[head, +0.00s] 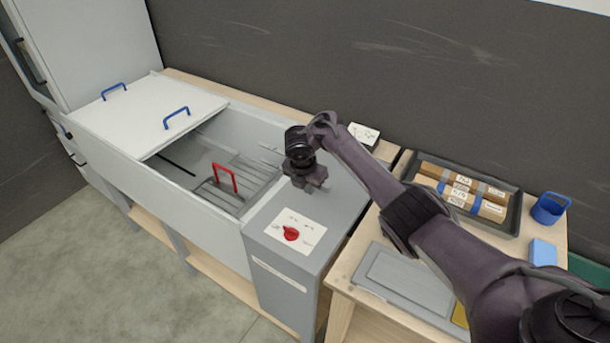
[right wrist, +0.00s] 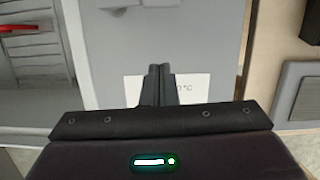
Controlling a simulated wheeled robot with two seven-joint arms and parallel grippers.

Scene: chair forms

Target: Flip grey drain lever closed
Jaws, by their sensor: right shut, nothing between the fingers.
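My right gripper (head: 308,184) is shut and empty. It hangs above the grey control box (head: 340,205) at the right end of the tank, behind the dial plate. In the right wrist view its closed fingers (right wrist: 160,74) are in front of the white dial plate (right wrist: 193,88) and cover part of it. A thin pale grey piece (head: 268,148) shows at the tank's back edge, just left of the gripper. I cannot tell whether it is the drain lever or which way it is set. My left gripper is not in view.
The open tank (head: 195,160) holds a grey rack with a red handle (head: 225,178). A white lid (head: 140,112) with blue handles covers its left part. A red knob (head: 291,233) is on the box. A black tray (head: 468,195) of brown packages is on the right table.

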